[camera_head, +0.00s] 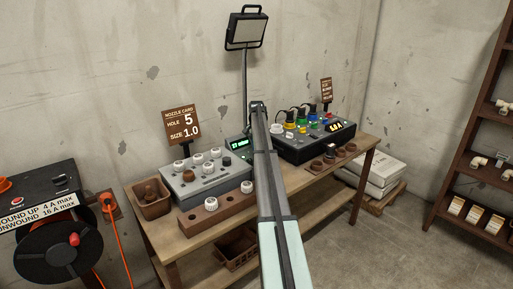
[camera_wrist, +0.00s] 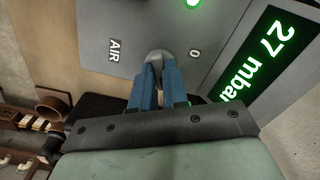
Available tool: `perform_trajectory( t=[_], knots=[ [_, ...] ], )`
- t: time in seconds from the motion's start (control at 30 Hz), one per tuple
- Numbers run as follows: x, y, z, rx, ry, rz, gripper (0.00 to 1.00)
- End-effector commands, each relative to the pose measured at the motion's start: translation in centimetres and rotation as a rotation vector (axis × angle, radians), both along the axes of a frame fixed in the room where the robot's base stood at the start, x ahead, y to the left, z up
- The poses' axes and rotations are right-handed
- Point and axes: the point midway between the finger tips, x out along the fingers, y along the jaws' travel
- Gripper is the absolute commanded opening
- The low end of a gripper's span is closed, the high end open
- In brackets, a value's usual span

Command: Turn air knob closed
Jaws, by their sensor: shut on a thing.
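The air knob (camera_wrist: 154,54) is a small grey round knob on a grey panel (camera_wrist: 110,28), between the printed label "AIR" and a "0" mark. It shows in the wrist view, partly hidden by my fingers. My gripper (camera_wrist: 158,68) has its two blue fingers shut on the knob. A green-lit display (camera_wrist: 262,55) beside the panel reads "27 mbar". In the head view my arm hides the knob; a small green display (camera_head: 239,143) shows just left of my arm. The knob's exact turn angle is hard to read.
A wooden table (camera_head: 165,228) carries a grey box with white knobs (camera_head: 203,177) on the left and a black box with coloured knobs (camera_head: 318,137) on the right. A lamp (camera_head: 246,30) stands behind. A sign (camera_head: 182,122) reads "NOZZLE CARD HOLE 5 SIZE 1.0".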

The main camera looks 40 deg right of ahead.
Motion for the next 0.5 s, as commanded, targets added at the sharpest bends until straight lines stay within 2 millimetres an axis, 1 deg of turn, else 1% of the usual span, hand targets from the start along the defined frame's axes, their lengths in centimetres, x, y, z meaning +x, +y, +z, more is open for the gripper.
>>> perform_trajectory(
  t=[0.5],
  knots=[
    [-0.01, 0.0, 0.0, 0.0, 0.0, 0.492, 0.0]
  ],
)
